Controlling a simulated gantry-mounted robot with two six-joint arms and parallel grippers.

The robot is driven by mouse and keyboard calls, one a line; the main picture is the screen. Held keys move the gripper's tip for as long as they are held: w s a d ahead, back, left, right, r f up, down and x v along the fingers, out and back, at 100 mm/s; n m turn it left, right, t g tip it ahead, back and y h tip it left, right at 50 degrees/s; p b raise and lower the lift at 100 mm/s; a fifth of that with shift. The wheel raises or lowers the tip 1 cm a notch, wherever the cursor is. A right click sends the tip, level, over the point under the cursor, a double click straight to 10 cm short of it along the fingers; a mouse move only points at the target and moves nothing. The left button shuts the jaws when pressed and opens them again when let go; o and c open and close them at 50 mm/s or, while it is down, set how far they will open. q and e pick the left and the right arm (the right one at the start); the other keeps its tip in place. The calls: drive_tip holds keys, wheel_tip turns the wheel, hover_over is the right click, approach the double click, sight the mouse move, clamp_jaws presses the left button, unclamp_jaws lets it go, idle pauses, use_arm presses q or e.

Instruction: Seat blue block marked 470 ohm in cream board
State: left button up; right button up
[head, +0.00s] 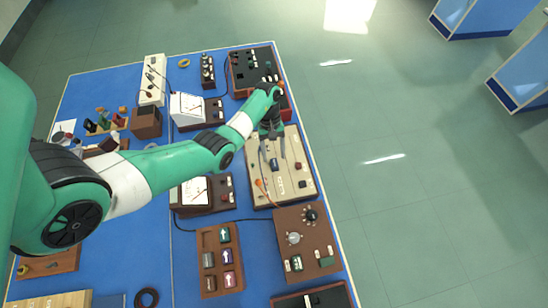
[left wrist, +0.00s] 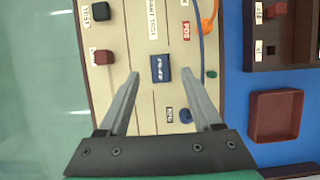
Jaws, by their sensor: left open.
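The cream board (head: 255,197) lies near the right edge of the blue bench in the head view, and fills the middle of the left wrist view (left wrist: 145,110). A small dark blue block (left wrist: 160,68) with white markings too blurred to read sits on the board's middle strip; it also shows in the head view (head: 273,165). My left gripper (head: 273,157) is over the board. In the left wrist view its open, empty fingers (left wrist: 160,75) stand on either side of the blue block, apart from it. My right gripper is out of view.
A brown tray (head: 208,243) with several coloured blocks and a brown knob box (head: 319,241) stand nearer. A meter (head: 196,192) lies left of the board. Green floor (head: 400,200) lies beyond the bench's right edge.

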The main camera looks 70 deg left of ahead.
use_arm(q)
drive_tip(key=p+v, duration=0.2)
drive_tip(key=v, duration=0.7)
drive_tip(key=shift+p, duration=0.3)
drive_tip(key=shift+f, duration=0.1)
